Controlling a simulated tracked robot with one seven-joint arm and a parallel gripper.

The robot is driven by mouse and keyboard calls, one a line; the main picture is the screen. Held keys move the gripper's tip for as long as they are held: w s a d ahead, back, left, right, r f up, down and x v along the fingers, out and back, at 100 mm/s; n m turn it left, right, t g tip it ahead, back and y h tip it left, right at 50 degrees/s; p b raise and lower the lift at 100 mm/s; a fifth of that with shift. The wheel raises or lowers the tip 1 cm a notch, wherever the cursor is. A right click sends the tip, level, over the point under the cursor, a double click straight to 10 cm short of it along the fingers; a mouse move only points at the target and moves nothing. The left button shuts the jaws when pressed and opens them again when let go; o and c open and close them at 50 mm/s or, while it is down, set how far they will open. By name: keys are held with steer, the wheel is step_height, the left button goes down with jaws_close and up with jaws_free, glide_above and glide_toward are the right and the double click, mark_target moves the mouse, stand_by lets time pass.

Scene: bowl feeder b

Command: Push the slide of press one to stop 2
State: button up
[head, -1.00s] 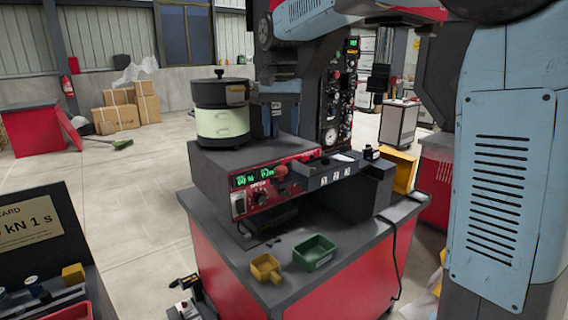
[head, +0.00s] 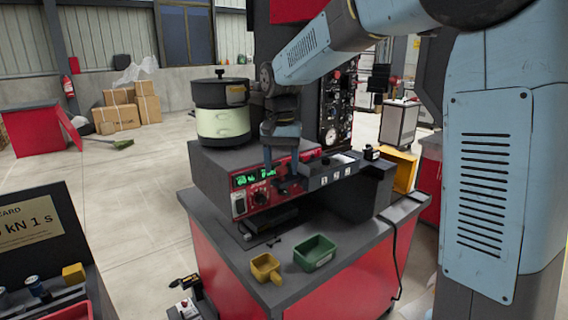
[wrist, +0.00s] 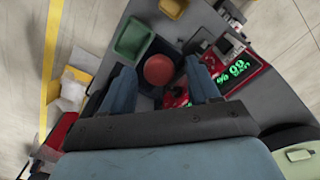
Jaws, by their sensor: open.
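A red ball knob (wrist: 158,70) shows in the wrist view between my two blue fingers, with a gap to each side. In the head view my gripper (head: 284,186) hides the knob at the left end of the dark rail (head: 314,183). My gripper is open, pointing down at the front of the press station. The rail's front carries small white number plates (head: 335,174), too small to read surely. Whether my fingers reach down around the knob or stay above it, I cannot tell.
The panel with green digits (head: 254,177) is beside my gripper. A pot-like feeder bowl (head: 222,122) stands behind left. A yellow scoop (head: 265,268) and a green tray (head: 315,252) lie on the bench front. A small black block (head: 371,152) is at the rail's right end.

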steer(key=shift+c, duration=0.4)
jaws_close()
steer(key=shift+d, duration=0.15)
steer(key=shift+w, duration=0.15)
